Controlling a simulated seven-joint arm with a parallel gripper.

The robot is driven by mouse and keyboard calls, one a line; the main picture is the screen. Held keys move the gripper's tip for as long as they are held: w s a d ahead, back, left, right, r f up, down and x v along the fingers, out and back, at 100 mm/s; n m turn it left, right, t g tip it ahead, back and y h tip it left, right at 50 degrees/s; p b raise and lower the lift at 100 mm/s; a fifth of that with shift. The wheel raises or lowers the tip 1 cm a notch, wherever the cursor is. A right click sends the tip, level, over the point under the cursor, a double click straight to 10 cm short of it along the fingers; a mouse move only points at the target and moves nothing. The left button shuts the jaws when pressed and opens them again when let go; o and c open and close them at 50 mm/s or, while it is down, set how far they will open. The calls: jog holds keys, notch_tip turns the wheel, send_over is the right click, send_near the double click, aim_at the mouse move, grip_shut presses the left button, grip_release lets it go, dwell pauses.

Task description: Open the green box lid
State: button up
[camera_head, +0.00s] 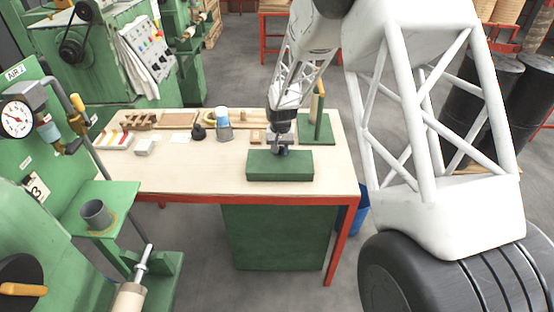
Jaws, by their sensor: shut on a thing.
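The green box (272,172) stands near the front edge of the wooden workbench, right of its middle. Its top looks closed from here, and no gap under the lid can be made out. My gripper (281,150) points down at the back of the box top, at about its middle. The gripper is shut on the box lid (262,155) or a small part on it. The fingertips are small and partly hidden by the gripper body, so the exact contact is hard to see.
The bench top (190,180) is clear left of the box. A green stand with a post (319,115) is close behind and right of my gripper. A blue-white container (222,117), a dark stamp-like item (198,131) and wooden trays line the back. Green machines stand left.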

jog(key=shift+r, duration=0.1)
jog(key=shift+s+r, duration=0.2)
jog(key=shift+r, duration=0.3)
jog(key=shift+s+r, duration=0.2)
jog(key=shift+r, duration=0.35)
